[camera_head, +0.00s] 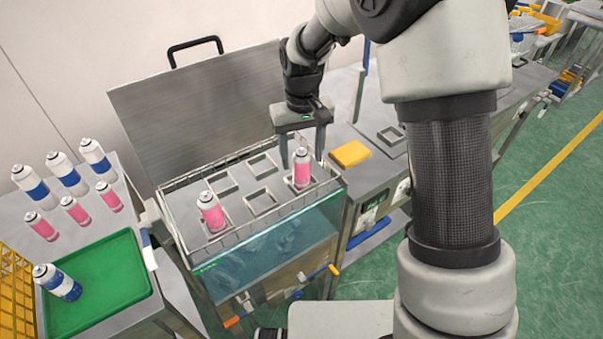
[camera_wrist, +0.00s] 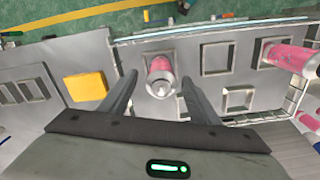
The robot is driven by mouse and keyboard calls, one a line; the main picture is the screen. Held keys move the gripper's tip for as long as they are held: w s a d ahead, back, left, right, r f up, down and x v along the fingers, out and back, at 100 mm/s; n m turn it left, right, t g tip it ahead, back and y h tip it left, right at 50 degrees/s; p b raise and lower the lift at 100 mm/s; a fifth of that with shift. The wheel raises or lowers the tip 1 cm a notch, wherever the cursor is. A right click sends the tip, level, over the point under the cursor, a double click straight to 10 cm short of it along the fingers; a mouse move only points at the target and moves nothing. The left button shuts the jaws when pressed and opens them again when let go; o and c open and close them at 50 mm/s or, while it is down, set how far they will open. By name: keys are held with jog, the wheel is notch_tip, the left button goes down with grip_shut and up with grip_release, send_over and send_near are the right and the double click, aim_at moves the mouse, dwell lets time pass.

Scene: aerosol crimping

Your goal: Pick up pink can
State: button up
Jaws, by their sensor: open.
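My gripper (camera_head: 303,145) is open above the right end of the slotted rack. A pink can (camera_head: 302,168) stands upright in a slot there, just below and between the fingers, not gripped. In the wrist view the same pink can (camera_wrist: 160,75) shows between the two fingers of my gripper (camera_wrist: 155,85), with a gap on both sides. A second pink can (camera_head: 211,211) stands in a slot at the rack's left front; it also shows at the right of the wrist view (camera_wrist: 290,57).
The slotted rack (camera_head: 240,178) sits over a glass tank, its raised metal lid (camera_head: 195,105) behind. A yellow block (camera_head: 350,153) lies right of it. At left, several blue and pink cans stand on a table beside a green tray (camera_head: 110,285) with a blue can (camera_head: 57,282).

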aim_at(301, 169)
notch_tip(301, 169, down, 5)
jog(key=shift+a+f, duration=0.1)
jog(key=c, duration=1.2)
